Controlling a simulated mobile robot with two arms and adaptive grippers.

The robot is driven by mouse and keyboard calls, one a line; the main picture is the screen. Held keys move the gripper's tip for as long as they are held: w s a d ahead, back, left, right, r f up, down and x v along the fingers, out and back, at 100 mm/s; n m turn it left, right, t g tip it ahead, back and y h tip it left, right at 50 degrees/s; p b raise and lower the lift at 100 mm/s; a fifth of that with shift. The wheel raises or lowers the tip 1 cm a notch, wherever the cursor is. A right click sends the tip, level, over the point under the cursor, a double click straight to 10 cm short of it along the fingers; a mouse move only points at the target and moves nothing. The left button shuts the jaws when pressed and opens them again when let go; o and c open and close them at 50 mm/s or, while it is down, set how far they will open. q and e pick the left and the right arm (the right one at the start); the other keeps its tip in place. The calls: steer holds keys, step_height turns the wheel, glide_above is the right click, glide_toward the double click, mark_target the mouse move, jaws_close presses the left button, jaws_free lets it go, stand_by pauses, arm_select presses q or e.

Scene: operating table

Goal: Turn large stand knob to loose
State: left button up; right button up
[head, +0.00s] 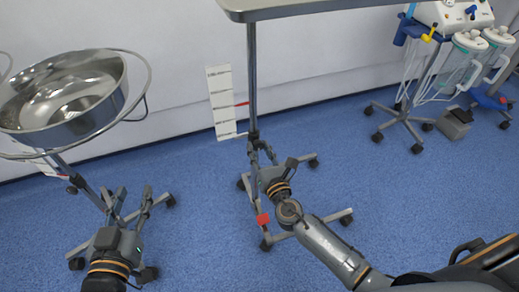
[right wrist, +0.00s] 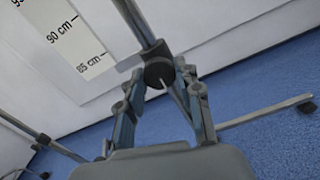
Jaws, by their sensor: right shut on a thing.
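The large stand's grey pole (head: 252,75) rises to a grey tray top. Its dark round knob (right wrist: 158,70) sits low on the pole in the right wrist view. My right gripper (right wrist: 160,82) has a finger on each side of this knob and is shut on it. In the head view, my right gripper (head: 262,150) is at the lower part of the pole, and the knob is hard to make out there. My left gripper (head: 133,193) is open and empty, beside the leg of the bowl stand at the left.
A steel bowl (head: 65,95) stands on a wheeled stand at left. The tray top (head: 300,8) overhangs above. Wheeled equipment (head: 450,20) stands at far right. Blue floor (head: 370,180) is clear between.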

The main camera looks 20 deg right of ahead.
steer(key=shift+f, duration=0.1)
steer(key=o, duration=1.2)
steer(key=shift+c, duration=0.2)
steer(key=s, duration=1.2)
steer(key=shift+d, duration=0.2)
